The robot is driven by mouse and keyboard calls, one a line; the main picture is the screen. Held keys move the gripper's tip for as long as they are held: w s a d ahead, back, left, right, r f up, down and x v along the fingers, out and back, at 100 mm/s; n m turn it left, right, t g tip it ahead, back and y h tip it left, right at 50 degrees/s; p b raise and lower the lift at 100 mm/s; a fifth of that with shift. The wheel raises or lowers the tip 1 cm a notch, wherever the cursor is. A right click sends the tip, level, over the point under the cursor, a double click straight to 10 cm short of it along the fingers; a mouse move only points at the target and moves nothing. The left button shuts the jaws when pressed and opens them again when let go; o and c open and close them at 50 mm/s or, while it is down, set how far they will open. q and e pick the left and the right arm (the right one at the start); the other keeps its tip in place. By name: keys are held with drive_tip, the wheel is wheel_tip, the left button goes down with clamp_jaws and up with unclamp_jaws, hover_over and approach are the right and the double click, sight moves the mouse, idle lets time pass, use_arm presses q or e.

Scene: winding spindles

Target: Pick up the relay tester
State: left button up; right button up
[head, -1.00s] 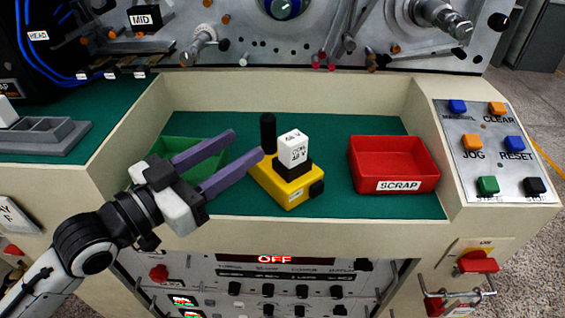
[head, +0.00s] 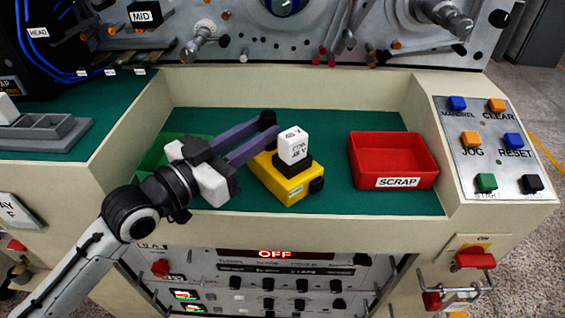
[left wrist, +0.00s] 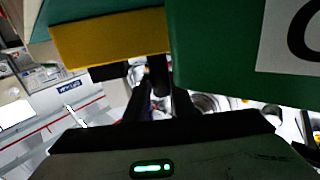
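The relay tester (head: 289,188) is a yellow box with a black socket, a white block (head: 293,146) on top and an upright black post at its back left. It rests upright on the green tray floor. My left gripper (head: 271,124) has its purple fingers on either side of the post, narrowed and apparently shut on it. The left wrist view shows the dark post (left wrist: 158,74) between the fingers and part of the yellow body (left wrist: 110,38). Exact finger contact is partly hidden. My right gripper is not in view.
A green bin (head: 152,160) is left of the tester, partly behind my gripper; its wall fills the upper right of the left wrist view (left wrist: 215,60). A red SCRAP bin (head: 391,183) stands to the right. Cream walls (head: 330,228) edge the recess, with bare green floor (head: 225,120) at the back.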

use_arm(q)
drive_tip(key=shift+r, duration=0.2)
clamp_jaws()
wheel_tip(320, 180, up, 10)
drive_tip(key=p, duration=0.1)
drive_tip(key=shift+f, duration=0.1)
drive_tip(key=shift+f+b, duration=2.5)
drive_tip(key=shift+f, duration=1.95)
drive_tip(key=shift+f+b, duration=0.35)
drive_tip(key=shift+f, duration=0.3)
